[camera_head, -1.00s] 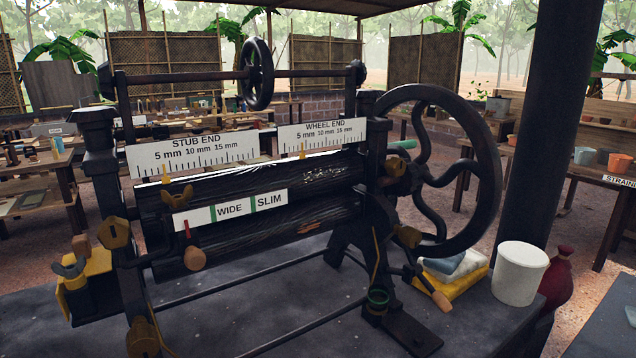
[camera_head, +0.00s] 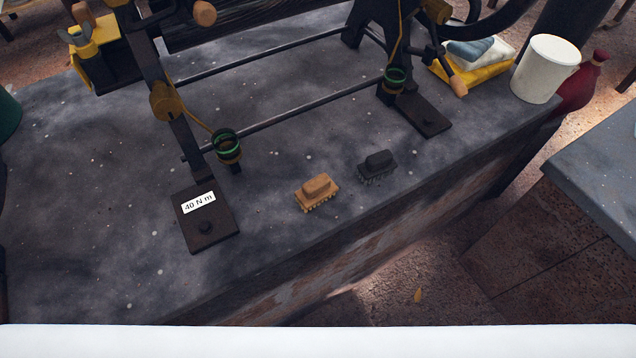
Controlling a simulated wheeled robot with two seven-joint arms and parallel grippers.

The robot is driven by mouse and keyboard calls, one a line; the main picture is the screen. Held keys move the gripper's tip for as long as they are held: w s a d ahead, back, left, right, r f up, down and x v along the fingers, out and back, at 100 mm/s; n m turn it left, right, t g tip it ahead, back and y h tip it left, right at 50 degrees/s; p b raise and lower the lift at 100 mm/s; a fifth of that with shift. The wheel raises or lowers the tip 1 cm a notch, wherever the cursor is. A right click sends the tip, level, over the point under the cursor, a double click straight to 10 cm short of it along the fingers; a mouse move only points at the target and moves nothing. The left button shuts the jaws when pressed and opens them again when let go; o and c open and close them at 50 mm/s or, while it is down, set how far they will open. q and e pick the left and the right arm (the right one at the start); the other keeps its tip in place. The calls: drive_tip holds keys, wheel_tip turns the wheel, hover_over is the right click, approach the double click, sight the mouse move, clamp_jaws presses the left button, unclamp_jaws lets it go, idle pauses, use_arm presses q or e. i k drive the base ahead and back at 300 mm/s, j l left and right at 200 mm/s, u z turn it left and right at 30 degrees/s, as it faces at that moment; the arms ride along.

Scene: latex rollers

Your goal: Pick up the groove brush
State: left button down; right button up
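Two small brushes lie on the dark speckled bench top (camera_head: 100,255), near its front edge. One is a tan brush (camera_head: 317,192) with a raised grip and tan bristles below. The other is a dark grey brush (camera_head: 377,165) of similar shape, a little to the right and farther back. They are apart from each other, and nothing touches either from above. No label shows which one is the groove brush. Neither of my grippers is in view.
The roller machine's frame (camera_head: 180,128) stands behind the brushes. A foot plate labelled "40 N m" (camera_head: 206,222) lies left, another plate (camera_head: 424,117) right. A white bucket (camera_head: 543,70), folded cloths (camera_head: 478,56) and a red bottle (camera_head: 583,83) stand at the back right.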

sight(317, 189)
drive_tip(key=k+j+z, duration=0.35)
drive_tip(key=k+z, duration=0.4)
drive_tip(key=i+j, duration=0.05)
drive_tip(key=i, duration=0.05)
